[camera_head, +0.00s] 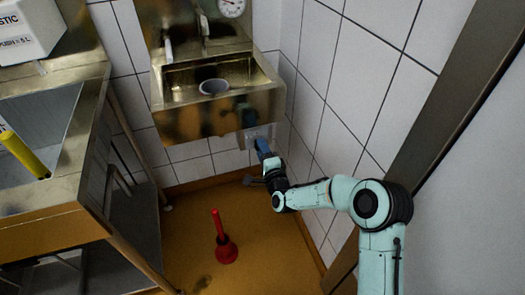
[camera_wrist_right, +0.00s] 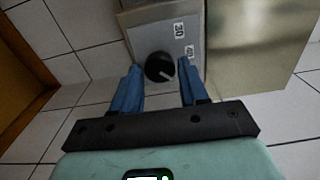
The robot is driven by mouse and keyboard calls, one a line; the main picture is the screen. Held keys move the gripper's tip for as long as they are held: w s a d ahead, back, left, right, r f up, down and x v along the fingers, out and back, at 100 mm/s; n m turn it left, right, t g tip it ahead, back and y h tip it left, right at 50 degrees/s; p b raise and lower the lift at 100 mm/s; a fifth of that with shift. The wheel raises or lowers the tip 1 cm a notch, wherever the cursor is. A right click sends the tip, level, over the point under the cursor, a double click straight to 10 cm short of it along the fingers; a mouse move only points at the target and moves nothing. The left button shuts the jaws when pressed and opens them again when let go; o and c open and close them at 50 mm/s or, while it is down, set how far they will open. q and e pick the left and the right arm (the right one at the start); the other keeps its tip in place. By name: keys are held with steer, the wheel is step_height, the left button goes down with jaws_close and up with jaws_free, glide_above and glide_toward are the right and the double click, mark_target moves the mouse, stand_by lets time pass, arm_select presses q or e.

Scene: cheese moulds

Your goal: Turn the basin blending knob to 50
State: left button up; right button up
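The blending knob (camera_wrist_right: 159,67) is a round black dial with a light pointer line. It sits on a grey panel (camera_wrist_right: 150,32) marked with a "30" label (camera_wrist_right: 179,30) and a second label (camera_wrist_right: 189,51) too small to read surely. The pointer is aimed toward the lower right in the right wrist view. My right gripper (camera_wrist_right: 160,80) is open, with one blue finger on each side of the knob and gaps between. In the head view my right gripper (camera_head: 264,149) is at the panel under the metal basin (camera_head: 215,112). My left gripper is not in view.
A cup (camera_head: 213,88) is in the basin. A red plunger (camera_head: 226,250) stands on the floor below. A steel sink unit (camera_head: 75,165) with a yellow-handled item (camera_head: 24,154) is at the left. Tiled walls stand close on the right.

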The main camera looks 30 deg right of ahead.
steer(key=shift+o, duration=0.7)
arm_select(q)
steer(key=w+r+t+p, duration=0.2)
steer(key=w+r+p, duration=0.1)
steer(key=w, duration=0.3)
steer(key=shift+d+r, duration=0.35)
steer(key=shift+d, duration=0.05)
arm_select(e)
steer(key=v, duration=1.3)
steer(key=shift+s, duration=0.25)
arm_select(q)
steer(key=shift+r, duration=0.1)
arm_select(e)
steer(key=shift+f, duration=0.15)
